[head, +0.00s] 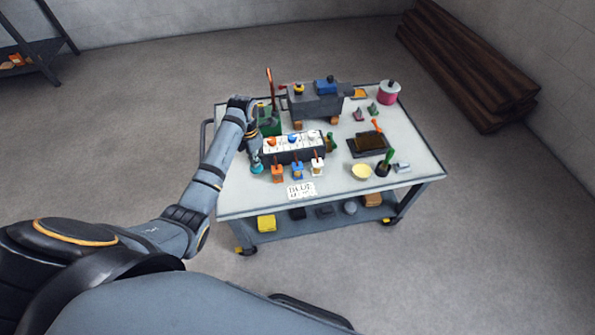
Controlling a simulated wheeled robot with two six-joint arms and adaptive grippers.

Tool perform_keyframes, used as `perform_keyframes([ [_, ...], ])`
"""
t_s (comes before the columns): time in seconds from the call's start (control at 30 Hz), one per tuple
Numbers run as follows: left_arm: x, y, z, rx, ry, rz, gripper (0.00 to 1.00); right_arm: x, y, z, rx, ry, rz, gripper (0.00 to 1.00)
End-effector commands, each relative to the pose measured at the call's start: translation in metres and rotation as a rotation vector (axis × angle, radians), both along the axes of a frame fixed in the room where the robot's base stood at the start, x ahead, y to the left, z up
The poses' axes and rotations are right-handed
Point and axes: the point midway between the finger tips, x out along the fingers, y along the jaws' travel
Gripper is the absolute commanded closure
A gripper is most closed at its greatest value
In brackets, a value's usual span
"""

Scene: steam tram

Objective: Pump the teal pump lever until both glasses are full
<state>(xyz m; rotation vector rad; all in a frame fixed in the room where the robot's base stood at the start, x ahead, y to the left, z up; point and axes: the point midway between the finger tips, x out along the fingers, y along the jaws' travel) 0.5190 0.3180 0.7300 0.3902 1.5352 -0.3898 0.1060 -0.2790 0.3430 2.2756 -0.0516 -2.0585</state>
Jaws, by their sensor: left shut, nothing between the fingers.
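My left arm reaches over the left side of the grey cart. My left gripper (254,147) points down and is shut, with nothing visibly held. A small teal piece (257,164) is just below its fingertips, near the left end of the dark box with the white top (293,146). It looks like the teal pump lever, but it is too small to be sure. I cannot tell whether the gripper touches it. I cannot make out the two glasses or their fill level. My right gripper is out of view.
The cart top (410,150) also holds orange, blue and white small levers (297,170), a green box (269,121) with a red handle, a grey machine (318,104), a dark tray (369,143), a yellow bowl (361,171) and a pink pot (388,93). The cart's right edge is clear.

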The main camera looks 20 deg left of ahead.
Motion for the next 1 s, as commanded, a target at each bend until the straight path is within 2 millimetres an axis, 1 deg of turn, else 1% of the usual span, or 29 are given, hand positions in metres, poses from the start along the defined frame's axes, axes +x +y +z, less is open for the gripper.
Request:
perform_keyframes([
  [0.1,0.000,0.000,-0.008,0.000,0.000,0.000,1.00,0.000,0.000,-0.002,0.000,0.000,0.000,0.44],
  [0.3,0.000,0.000,-0.017,0.000,0.000,0.000,1.00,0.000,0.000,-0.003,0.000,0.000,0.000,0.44],
  [0.67,0.000,0.000,-0.017,0.000,0.001,0.000,1.00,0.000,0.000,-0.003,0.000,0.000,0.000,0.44],
  [0.83,-0.001,0.000,-0.021,0.000,0.001,0.001,1.00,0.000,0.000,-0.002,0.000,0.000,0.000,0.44],
  [0.93,-0.001,0.000,-0.019,0.000,0.001,0.001,1.00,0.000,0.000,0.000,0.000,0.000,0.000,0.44],
  [1.0,-0.001,0.000,-0.016,0.000,0.001,0.001,1.00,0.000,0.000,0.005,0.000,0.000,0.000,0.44],
])
